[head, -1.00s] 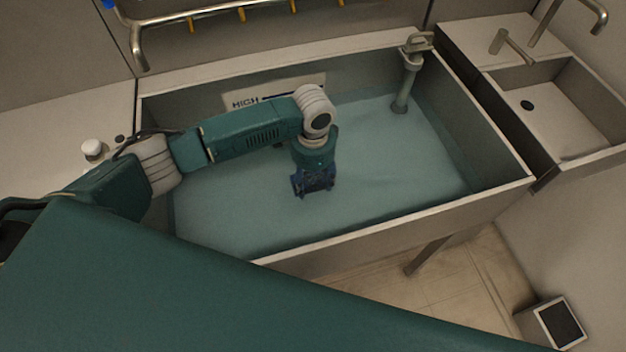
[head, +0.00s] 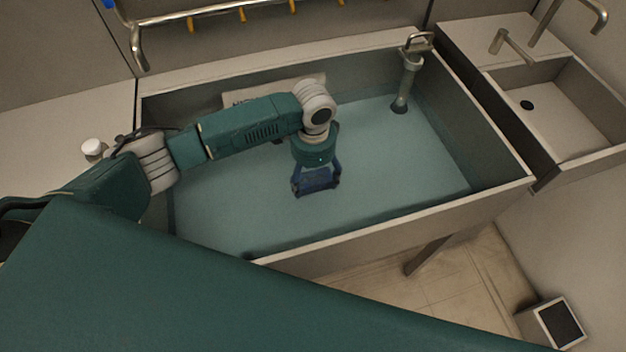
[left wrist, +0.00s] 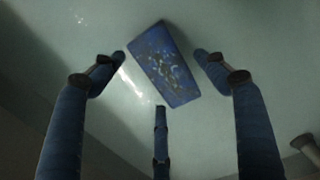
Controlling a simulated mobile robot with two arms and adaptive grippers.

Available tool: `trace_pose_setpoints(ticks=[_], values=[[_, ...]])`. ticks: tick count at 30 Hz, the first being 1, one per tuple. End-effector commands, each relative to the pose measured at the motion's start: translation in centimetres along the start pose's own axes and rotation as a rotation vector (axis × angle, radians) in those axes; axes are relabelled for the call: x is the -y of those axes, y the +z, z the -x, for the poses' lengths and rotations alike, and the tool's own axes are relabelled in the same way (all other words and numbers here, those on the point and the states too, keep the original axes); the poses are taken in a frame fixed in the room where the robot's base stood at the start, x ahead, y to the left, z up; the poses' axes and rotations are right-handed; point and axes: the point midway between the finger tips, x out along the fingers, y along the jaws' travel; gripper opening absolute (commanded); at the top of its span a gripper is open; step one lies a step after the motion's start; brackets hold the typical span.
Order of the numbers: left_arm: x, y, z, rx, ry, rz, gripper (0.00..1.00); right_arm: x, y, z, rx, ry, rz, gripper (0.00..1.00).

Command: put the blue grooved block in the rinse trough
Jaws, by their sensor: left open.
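The blue grooved block (head: 318,180) is inside the rinse trough (head: 400,225), in or at the pale water near its middle. In the left wrist view the block (left wrist: 163,65) shows its speckled blue face, tilted in the picture, just beyond the fingertips. My left gripper (head: 316,186) points down over the block. Its fingers are spread; in the left wrist view the open gripper (left wrist: 161,70) has gaps between its fingers and the block. Whether the block rests on the trough floor is hard to tell. My right gripper is not in view.
A standpipe (head: 407,85) with a metal handle stands in the trough's back right corner. A smaller sink (head: 575,140) with a tap adjoins on the right. A rail (head: 225,8) with yellow hooks runs along the back wall. Open water lies right of my gripper.

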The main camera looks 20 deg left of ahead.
Motion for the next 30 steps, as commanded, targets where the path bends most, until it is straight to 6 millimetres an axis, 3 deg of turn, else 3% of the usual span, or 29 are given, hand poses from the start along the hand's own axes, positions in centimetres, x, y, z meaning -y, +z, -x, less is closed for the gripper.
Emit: trace_pose_setpoints(ticks=[9,15,30], values=[[0.1,-0.1,6.9,-0.003,-0.003,-0.001,0.74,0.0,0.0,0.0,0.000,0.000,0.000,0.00],[0.1,0.0,9.6,-0.001,-0.001,0.001,0.74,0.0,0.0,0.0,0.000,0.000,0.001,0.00],[0.0,0.0,10.4,0.000,0.000,0.001,0.74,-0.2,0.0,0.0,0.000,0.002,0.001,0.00]])
